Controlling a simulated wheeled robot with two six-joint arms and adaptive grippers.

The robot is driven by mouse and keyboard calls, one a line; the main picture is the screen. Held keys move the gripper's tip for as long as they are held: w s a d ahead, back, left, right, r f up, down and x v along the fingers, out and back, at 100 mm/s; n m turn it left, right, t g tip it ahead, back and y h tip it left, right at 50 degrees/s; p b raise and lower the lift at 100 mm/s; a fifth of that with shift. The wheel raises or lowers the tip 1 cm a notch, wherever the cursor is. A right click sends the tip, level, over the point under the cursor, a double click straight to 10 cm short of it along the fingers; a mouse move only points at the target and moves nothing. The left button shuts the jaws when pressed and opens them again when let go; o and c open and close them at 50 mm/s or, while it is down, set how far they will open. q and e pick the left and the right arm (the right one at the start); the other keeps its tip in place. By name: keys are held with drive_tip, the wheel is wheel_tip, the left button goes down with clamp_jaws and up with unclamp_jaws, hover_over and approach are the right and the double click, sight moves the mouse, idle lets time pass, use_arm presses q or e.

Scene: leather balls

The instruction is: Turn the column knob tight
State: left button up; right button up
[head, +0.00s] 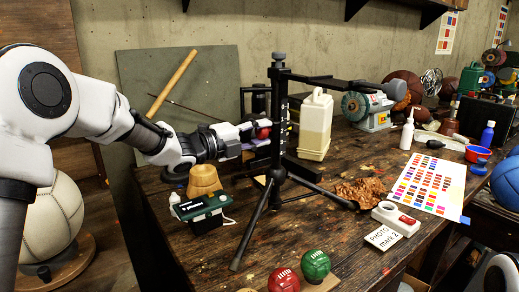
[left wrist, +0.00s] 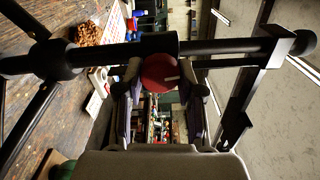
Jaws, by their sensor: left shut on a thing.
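The black column (head: 279,105) stands upright on tripod legs on the workbench. A red column knob (head: 263,133) sits on its left side, partly hidden by my gripper in the head view. My left gripper (head: 250,131) reaches in level from the left and is shut on the knob. In the left wrist view the round red knob (left wrist: 159,73), with a pale mark, lies between the two fingers of my gripper (left wrist: 160,90). The column (left wrist: 225,46) runs sideways across that view. My right gripper is not in view.
A black arm (head: 335,84) extends right from the column top. A cream jug (head: 316,125) and a green grinder (head: 368,108) stand behind. A colour chart (head: 430,183) lies right.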

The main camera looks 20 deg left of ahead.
use_arm(q)
drive_tip(key=shift+m+b, duration=0.9)
drive_tip(key=shift+b, duration=0.05)
drive_tip(key=o, duration=1.1)
drive_tip(key=shift+o, duration=0.2)
drive_tip(key=shift+w+d, duration=0.1)
drive_tip(key=shift+w, duration=0.05)
drive_tip(key=v, duration=1.2)
